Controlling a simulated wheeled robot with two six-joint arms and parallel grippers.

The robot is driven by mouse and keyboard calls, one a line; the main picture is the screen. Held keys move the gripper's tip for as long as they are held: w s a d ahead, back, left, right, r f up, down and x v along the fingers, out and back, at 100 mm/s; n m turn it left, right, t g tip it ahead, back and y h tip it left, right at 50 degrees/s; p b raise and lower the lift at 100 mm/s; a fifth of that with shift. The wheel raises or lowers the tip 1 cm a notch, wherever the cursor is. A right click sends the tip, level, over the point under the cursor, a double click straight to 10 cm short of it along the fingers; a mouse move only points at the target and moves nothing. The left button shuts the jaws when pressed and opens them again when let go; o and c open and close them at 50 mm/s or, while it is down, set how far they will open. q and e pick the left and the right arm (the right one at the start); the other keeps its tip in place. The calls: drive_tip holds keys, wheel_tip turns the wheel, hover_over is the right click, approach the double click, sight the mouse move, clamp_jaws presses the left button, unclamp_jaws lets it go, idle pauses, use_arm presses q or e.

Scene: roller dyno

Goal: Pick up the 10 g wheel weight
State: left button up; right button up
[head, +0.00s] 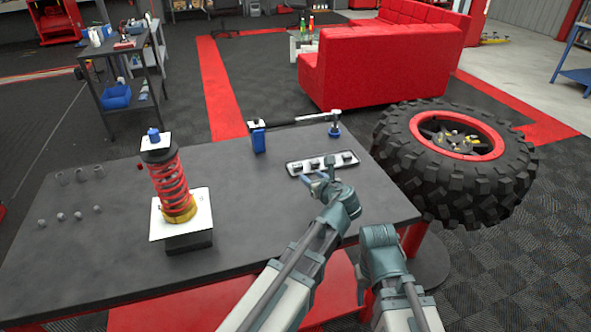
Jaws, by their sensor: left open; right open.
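A white tray (322,170) with several small dark pieces in a row lies near the far right edge of the dark table. These look like the wheel weights; no 10 g marking is readable, so I cannot tell which piece it is. My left gripper (319,173) is open, with its fingers at the near side of the tray. It holds nothing that I can see, and its fingers partly cover the tray. My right arm's end (380,238) is at the table's right front edge, and its fingers are hidden.
A red coil-spring shock (168,187) stands on a white plate on the table's left half. A large tyre (458,160) is close on the right. The middle tabletop is clear.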

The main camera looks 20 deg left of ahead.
use_arm(q)
drive_tip(key=shift+w+a, duration=0.1)
drive_tip(key=shift+w, duration=0.1)
drive_tip(key=b, duration=0.3)
approach(298, 165)
drive_tip(key=x, duration=0.2)
drive_tip(key=shift+w+a+f, duration=0.1)
drive_tip(key=shift+w, duration=0.1)
drive_tip(key=shift+w+a+f, duration=0.2)
drive_tip(key=shift+w+a, duration=0.25)
drive_tip(key=shift+w, duration=0.05)
drive_tip(key=b+x, duration=0.2)
drive_tip(key=x, duration=0.2)
drive_tip(key=shift+w+f, duration=0.15)
drive_tip(key=shift+w, duration=0.05)
drive_tip(key=shift+w+a+f, duration=0.15)
drive_tip(key=shift+w+a, duration=0.05)
drive_tip(key=shift+w, duration=0.15)
drive_tip(key=shift+c, duration=0.2)
